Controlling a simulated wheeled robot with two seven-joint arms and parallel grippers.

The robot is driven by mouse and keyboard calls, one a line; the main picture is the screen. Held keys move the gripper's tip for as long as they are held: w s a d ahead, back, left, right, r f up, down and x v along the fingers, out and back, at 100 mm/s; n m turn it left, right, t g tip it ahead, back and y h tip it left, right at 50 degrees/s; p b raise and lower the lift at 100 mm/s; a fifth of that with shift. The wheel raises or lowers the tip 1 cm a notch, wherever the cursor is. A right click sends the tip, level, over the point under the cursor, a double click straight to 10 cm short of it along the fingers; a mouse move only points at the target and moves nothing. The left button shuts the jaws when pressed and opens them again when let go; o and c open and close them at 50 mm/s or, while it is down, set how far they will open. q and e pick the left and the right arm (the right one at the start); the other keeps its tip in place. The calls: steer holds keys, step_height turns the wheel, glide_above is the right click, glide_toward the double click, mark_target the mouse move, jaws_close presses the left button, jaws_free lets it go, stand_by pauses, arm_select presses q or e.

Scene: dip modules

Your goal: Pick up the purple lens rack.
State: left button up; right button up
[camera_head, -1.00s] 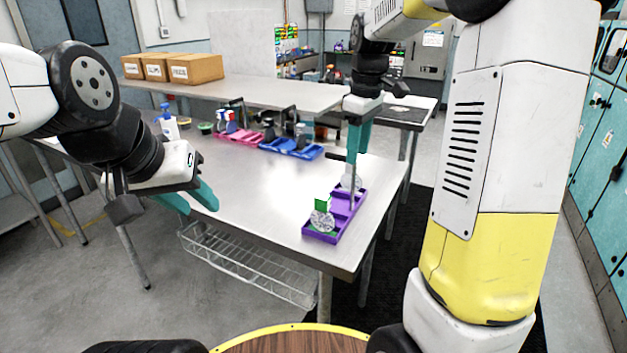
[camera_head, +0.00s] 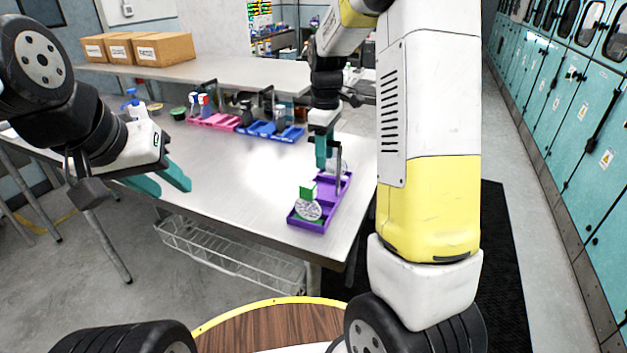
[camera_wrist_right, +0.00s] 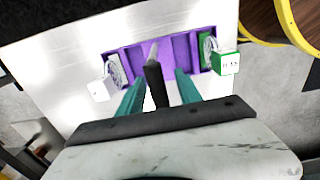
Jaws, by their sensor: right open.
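The purple lens rack (camera_head: 327,199) lies on the right end of the metal table. It carries a round clear lens with a green block (camera_head: 308,193) at its near end and another round lens at its far end, partly hidden. A grey upright handle (camera_head: 338,172) with a dark grip rises from its middle. My right gripper (camera_head: 329,160) is above the rack, open and pointing down. In the right wrist view, the dark handle (camera_wrist_right: 154,80) stands between its teal fingers, with the rack (camera_wrist_right: 183,52) beyond. My left gripper (camera_head: 167,183) is open and empty by the table's front-left edge.
A blue rack (camera_head: 272,134) and a pink rack (camera_head: 214,123) with bottles stand along the table's back. Cardboard boxes (camera_head: 138,48) sit on the bench behind. The table's middle is clear. Teal lockers (camera_head: 565,110) line the right wall.

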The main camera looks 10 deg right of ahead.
jaws_close()
stand_by(1.4)
